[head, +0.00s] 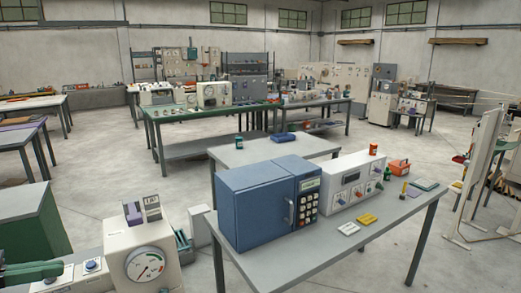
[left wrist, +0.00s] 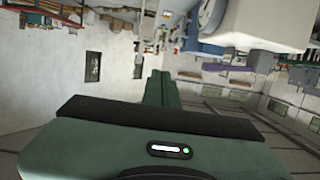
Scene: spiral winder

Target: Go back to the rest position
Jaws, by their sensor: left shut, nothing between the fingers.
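My left gripper (head: 40,271) shows at the lower left edge of the head view, dark green, beside a beige machine with a round dial (head: 145,262). In the left wrist view its green fingers (left wrist: 157,78) lie together, with nothing between them. The dial machine shows at the top right of that view (left wrist: 265,22). The gripper stands apart from it there. My right gripper is in neither view.
A grey table (head: 385,235) ahead holds a blue keypad box (head: 262,205), a white panel unit (head: 345,180) and small items. A low panel with a blue button (head: 91,266) sits left of the dial machine. Bare floor (head: 110,165) lies beyond, left of centre.

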